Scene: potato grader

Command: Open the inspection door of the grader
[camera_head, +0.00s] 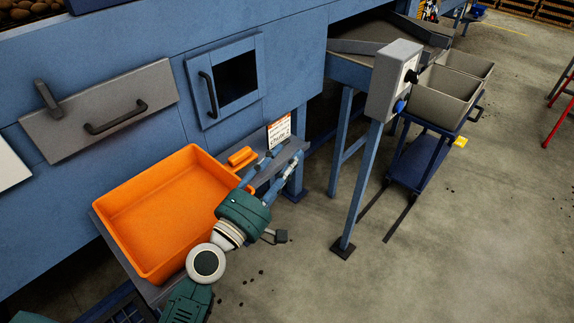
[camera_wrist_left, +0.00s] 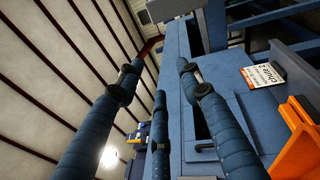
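The grader (camera_head: 300,50) is a large blue machine. A blue framed door (camera_head: 248,103) with a dark square window sits in its front and looks closed. A black upright handle (camera_head: 208,94) is on the door's left side. My left gripper (camera_head: 277,156) is below and right of the door, beside the orange tray, apart from the handle. In the left wrist view its blue fingers (camera_wrist_left: 160,68) are spread with nothing between them. Part of the grader's blue front (camera_wrist_left: 245,115) shows behind them there. My right gripper is in neither view.
An orange tray (camera_head: 105,208) stands on a shelf below the door. A grey panel (camera_head: 60,137) with a black handle is left of it. A white label (camera_head: 279,131) hangs near the gripper. A grey control box (camera_head: 390,75) stands on a post to the right, by a cart (camera_head: 425,160).

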